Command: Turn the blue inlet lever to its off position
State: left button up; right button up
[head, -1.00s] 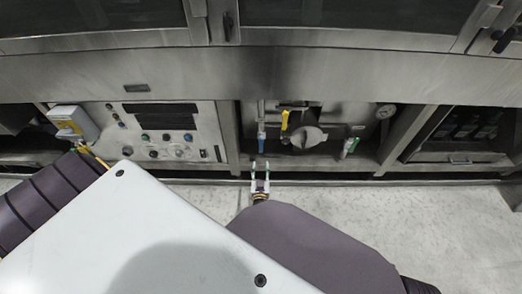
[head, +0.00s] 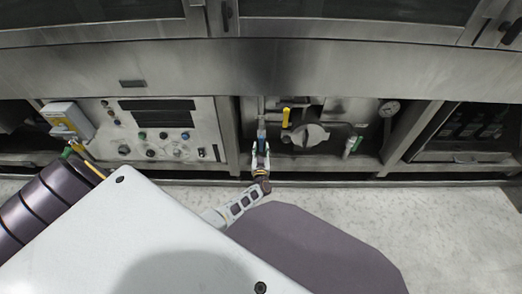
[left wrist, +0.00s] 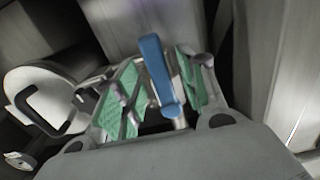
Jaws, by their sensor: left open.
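The blue inlet lever (head: 261,133) points downward on the recessed pipe panel, left of the yellow lever. In the left wrist view the blue lever (left wrist: 158,70) stands between the two fingers, slightly tilted. My left gripper (head: 261,149) is open around its lower part, and its green-padded fingers (left wrist: 160,80) lie on either side. In the wrist view a gap shows beside the lever on both sides; I cannot tell whether either pad touches it. My right gripper is not in view.
A yellow lever (head: 286,117) and a round pale fitting (head: 311,135) are just right of the blue lever. A green-handled valve (head: 351,147) and a gauge (head: 388,108) lie farther right. A control panel (head: 130,133) is at left. A steel beam (head: 330,75) overhangs the recess.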

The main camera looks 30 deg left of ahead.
pick_arm(q)
jog(key=shift+w+a, duration=0.2)
jog(key=shift+w, duration=0.15)
jog(key=shift+c, duration=0.5)
grip_shut()
